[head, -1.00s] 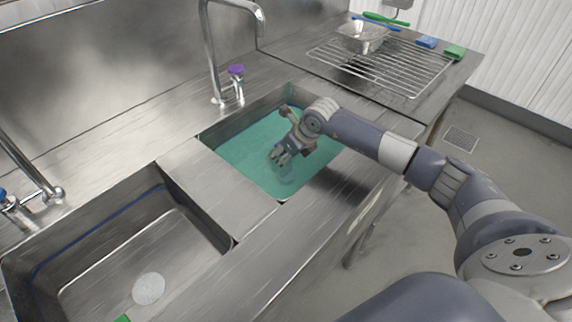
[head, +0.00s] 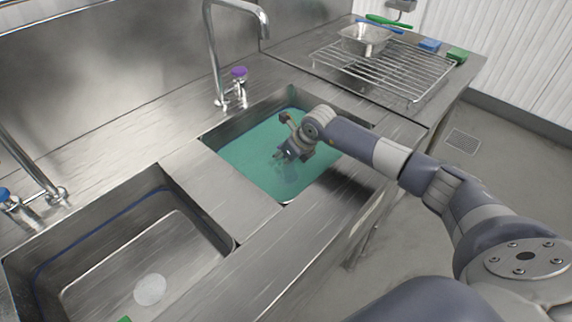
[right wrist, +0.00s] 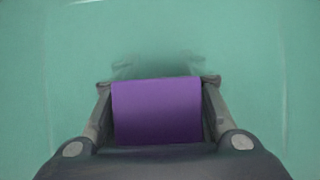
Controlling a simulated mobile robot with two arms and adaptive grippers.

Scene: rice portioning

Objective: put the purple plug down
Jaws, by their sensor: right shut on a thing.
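The purple plug (right wrist: 157,112) shows in the right wrist view between the two fingers of my right gripper (right wrist: 158,84), which is shut on it. In the head view my right gripper (head: 281,155) points down over the teal basin (head: 245,165) of the right sink. The plug cannot be made out in the head view. In the right wrist view only teal and a blurred dark shadow lie beyond the plug, so I cannot tell how far it is from the bottom. My left gripper is not in view.
A left sink (head: 190,235) holds a pale round disc (head: 150,289). A tap with a purple knob (head: 239,72) stands behind the right sink. A wire rack (head: 400,70), a metal pan (head: 366,40), a blue sponge (head: 430,45) and a green sponge (head: 457,55) are at the back right.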

